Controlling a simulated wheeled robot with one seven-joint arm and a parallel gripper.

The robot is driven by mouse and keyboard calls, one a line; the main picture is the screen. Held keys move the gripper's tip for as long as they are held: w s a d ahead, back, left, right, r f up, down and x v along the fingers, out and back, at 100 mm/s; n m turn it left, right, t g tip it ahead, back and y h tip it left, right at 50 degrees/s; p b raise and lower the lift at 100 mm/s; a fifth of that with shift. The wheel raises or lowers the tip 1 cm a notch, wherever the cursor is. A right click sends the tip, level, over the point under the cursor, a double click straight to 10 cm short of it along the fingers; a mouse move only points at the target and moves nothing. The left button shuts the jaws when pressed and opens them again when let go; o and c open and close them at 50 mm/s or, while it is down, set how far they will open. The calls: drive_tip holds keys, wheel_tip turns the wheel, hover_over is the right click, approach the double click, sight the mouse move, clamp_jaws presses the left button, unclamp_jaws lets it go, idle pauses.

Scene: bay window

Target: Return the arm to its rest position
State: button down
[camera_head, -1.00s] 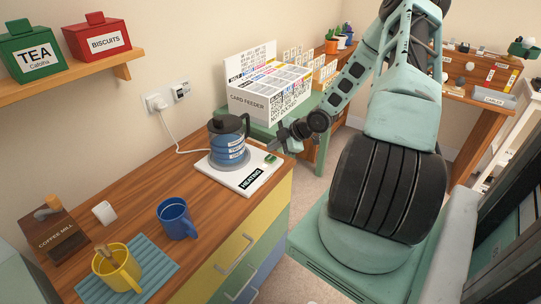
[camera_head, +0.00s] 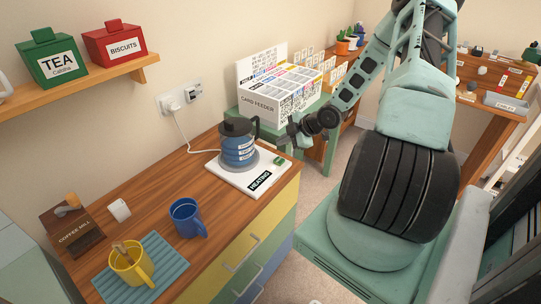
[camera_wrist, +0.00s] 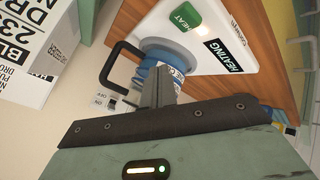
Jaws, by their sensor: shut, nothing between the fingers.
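My gripper (camera_head: 292,133) is at the end of my arm, just right of the kettle in the head view. In the wrist view its closed fingers (camera_wrist: 160,88) show in front of the kettle, with nothing held. The glass kettle (camera_head: 238,145) has a dark lid and handle and blue contents, and stands upright on the white heating plate (camera_head: 225,178). In the wrist view the kettle (camera_wrist: 160,52) is partly hidden behind the fingers. A green HEAT switch (camera_wrist: 180,18) is on the plate. I cannot tell whether the fingers touch the kettle.
A blue mug (camera_head: 186,220) and a yellow mug (camera_head: 128,268) on a teal mat (camera_head: 168,262) stand on the wooden counter, near the coffee mill (camera_head: 75,225). The card feeder box (camera_head: 285,98) is behind the gripper. A shelf (camera_head: 90,78) with tins hangs at upper left.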

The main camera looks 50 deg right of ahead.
drive_tip(key=w+a+r+m+g+h, duration=0.15)
drive_tip(key=a+r, duration=0.25)
drive_tip(key=a, duration=0.5)
drive_tip(key=w+a+r+n+g+y, duration=0.1)
drive_tip(key=w+a+r+g, duration=0.2)
drive_tip(key=a, duration=0.6)
drive_tip(key=s+a+r+m+g+h, duration=0.1)
drive_tip(key=s+a+r, duration=0.25)
drive_tip(key=a, duration=0.35)
drive_tip(key=s+a+r+m+g+h, duration=0.1)
drive_tip(key=s+a+r, duration=0.25)
drive_tip(key=a, duration=0.35)
drive_tip(key=s+a+r+m+g, duration=0.1)
drive_tip(key=s+a+r, duration=0.2)
drive_tip(key=s+a, duration=0.3)
drive_tip(key=s+a+r+m+g, duration=0.1)
drive_tip(key=s+a+r, duration=0.3)
drive_tip(key=s, duration=0.9)
drive_tip(key=a, duration=0.2)
drive_tip(key=shift+s+a+r, duration=0.15)
drive_tip(key=shift+a+r, duration=0.15)
